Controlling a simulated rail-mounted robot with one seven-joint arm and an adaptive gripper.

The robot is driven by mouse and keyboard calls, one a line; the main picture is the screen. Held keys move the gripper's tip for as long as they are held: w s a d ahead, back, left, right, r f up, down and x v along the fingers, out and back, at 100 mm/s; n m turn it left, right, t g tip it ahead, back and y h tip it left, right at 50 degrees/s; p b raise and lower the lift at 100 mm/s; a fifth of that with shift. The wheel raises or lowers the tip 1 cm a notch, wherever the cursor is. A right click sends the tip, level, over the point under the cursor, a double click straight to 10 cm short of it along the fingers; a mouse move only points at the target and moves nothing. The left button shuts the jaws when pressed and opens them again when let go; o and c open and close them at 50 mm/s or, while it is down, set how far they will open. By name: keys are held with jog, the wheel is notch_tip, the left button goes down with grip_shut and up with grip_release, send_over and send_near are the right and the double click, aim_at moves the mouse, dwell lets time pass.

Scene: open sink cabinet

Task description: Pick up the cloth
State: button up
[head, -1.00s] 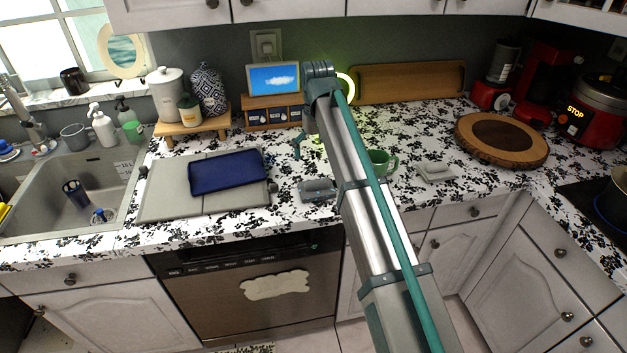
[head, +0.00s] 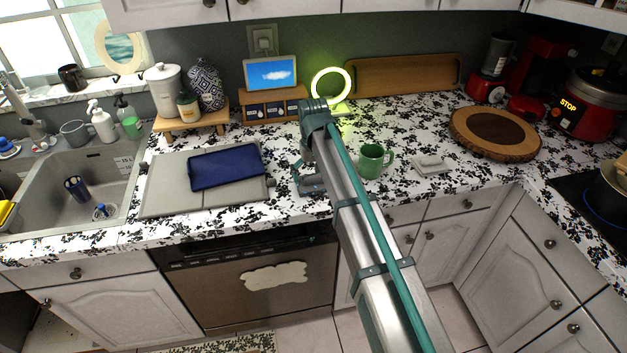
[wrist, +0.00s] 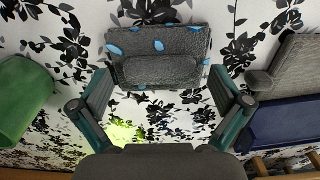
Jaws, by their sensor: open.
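The cloth (wrist: 155,52) is a folded dark grey piece with light blue spots, lying on the floral counter. In the wrist view it sits at the top centre, between and partly beyond my fingertips. My gripper (wrist: 160,78) is open, with one teal finger on each side of the cloth and nothing held. I cannot tell whether the fingers touch it. In the head view the cloth (head: 311,186) is a small grey shape near the counter's front edge, partly hidden by my arm and gripper.
A green mug (head: 374,160) stands to the right of the cloth; the wrist view shows it at left (wrist: 24,98). A grey mat (head: 165,189) with a dark blue folded item (head: 226,167) lies to the left. A lit ring lamp (head: 348,80) stands behind.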

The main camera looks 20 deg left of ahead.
jog(key=shift+f, duration=0.3)
jog(key=c, duration=1.1)
jog(key=shift+r, duration=0.2)
jog(key=shift+c, duration=0.2)
jog(key=shift+r, duration=0.5)
jog(key=s+d+r+b, duration=0.5)
jog(key=s+d+r, duration=0.2)
jog(key=s+r, duration=0.4)
jog(key=shift+s+d+r, duration=0.15)
jog(key=shift+s+r, duration=0.2)
jog(key=shift+s, duration=0.1)
